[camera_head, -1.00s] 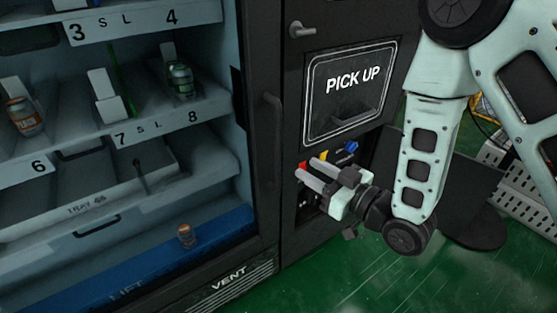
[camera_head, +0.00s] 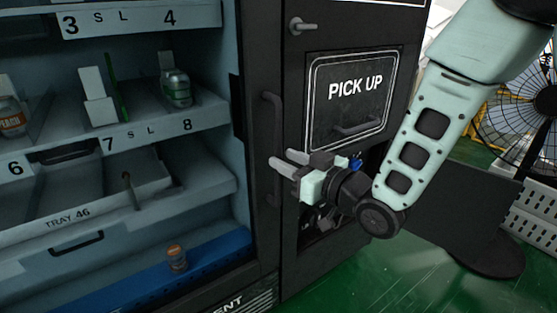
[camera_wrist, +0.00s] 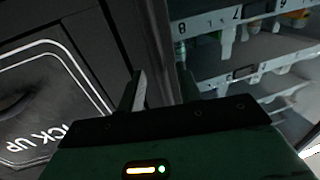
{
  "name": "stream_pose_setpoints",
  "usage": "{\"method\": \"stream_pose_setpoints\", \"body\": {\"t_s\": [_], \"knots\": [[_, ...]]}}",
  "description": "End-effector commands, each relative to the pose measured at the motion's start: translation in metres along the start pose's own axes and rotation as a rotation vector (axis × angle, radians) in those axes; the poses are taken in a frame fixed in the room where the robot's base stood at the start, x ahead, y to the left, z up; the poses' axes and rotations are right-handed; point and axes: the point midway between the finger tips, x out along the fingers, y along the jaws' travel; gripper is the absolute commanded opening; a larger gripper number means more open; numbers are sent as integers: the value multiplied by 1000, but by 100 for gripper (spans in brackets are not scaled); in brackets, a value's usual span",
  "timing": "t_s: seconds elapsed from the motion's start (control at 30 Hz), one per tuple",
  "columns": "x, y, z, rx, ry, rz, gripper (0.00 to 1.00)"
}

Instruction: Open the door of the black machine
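The black machine (camera_head: 310,60) has a left door with a dark frame, and its contents show clearly on the left. A vertical black handle (camera_head: 273,125) sits on that frame. My gripper (camera_head: 282,161) is in front of the handle's lower half, with its two light fingers pointing left and partly covering it. In the wrist view my gripper (camera_wrist: 162,88) has its fingers apart, with the black door frame behind the gap. I cannot tell whether the handle lies between the fingers or whether they touch it.
To the right of the handle is the PICK UP panel (camera_head: 352,95), with a small knob (camera_head: 302,26) above it. Shelves on the left hold small bottles (camera_head: 176,88). A fan (camera_head: 545,105) and a white perforated crate (camera_head: 530,215) stand at the right. Green floor (camera_head: 370,285) is open in front.

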Motion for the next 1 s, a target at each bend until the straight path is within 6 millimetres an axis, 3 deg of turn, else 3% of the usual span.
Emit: {"method": "stream_pose_setpoints", "body": {"t_s": [0.2, 0.57, 0.7, 1.0], "knots": [[25, 0, 0, -1, 1, 0, 34], [31, 0, 0, 0, 0, 0, 34], [31, 0, 0, -1, 0, 0, 1], [31, -2, 0, 0, 0, 0, 0]]}}
